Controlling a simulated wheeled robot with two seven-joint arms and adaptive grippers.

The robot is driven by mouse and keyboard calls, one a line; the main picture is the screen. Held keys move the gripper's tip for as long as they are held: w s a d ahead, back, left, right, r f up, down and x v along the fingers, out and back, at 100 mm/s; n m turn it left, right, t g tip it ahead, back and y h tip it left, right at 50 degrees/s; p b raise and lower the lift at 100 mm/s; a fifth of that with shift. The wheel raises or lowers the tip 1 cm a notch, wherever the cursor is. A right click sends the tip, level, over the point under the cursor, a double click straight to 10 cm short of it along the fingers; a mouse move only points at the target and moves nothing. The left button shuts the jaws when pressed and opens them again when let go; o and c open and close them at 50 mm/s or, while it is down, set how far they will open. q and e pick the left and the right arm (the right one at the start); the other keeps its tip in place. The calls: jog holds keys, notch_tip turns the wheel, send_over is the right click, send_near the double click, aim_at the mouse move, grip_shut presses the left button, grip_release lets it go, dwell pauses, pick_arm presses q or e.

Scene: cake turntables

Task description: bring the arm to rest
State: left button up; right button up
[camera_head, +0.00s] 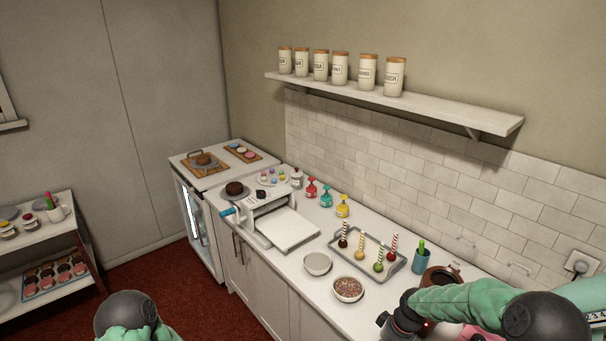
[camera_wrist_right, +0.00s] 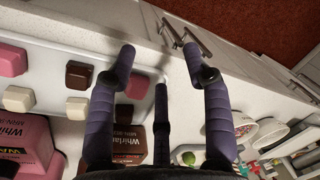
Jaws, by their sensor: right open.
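My right gripper (camera_wrist_right: 160,62) shows in the right wrist view with its dark purple fingers spread and nothing between them. It is above the counter's front edge, with cabinet handles and red floor beyond the fingertips. In the head view my right arm (camera_head: 455,302) reaches in from the lower right over the counter, and its wrist end is near the front edge. Its fingers are hidden there. My left arm (camera_head: 127,315) shows only as a rounded joint at the bottom left. The left gripper is out of the picture.
A tray (camera_head: 336,236) with several cake pops, a sprinkle bowl (camera_head: 348,288) and an empty bowl (camera_head: 317,263) are left of the right arm. Pink and brown boxes (camera_wrist_right: 22,150) and small coloured blocks (camera_wrist_right: 78,75) lie close to the right gripper. Red floor (camera_head: 230,300) is open in front.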

jog(key=s+a+f+m+y, duration=0.1)
jog(key=s+a+f, duration=0.35)
jog(key=s, duration=0.25)
jog(key=s+a+f+m, duration=0.2)
jog(key=s+a+f, duration=0.2)
jog(key=s+f, duration=0.3)
jog(key=s+a+f+m+y, duration=0.1)
jog(key=s+a+f, duration=0.35)
jog(key=s, duration=0.35)
notch_tip(320, 180, down, 8)
jog(key=b, duration=0.8)
jog(key=shift+a+b, duration=0.15)
jog(key=shift+b, duration=0.15)
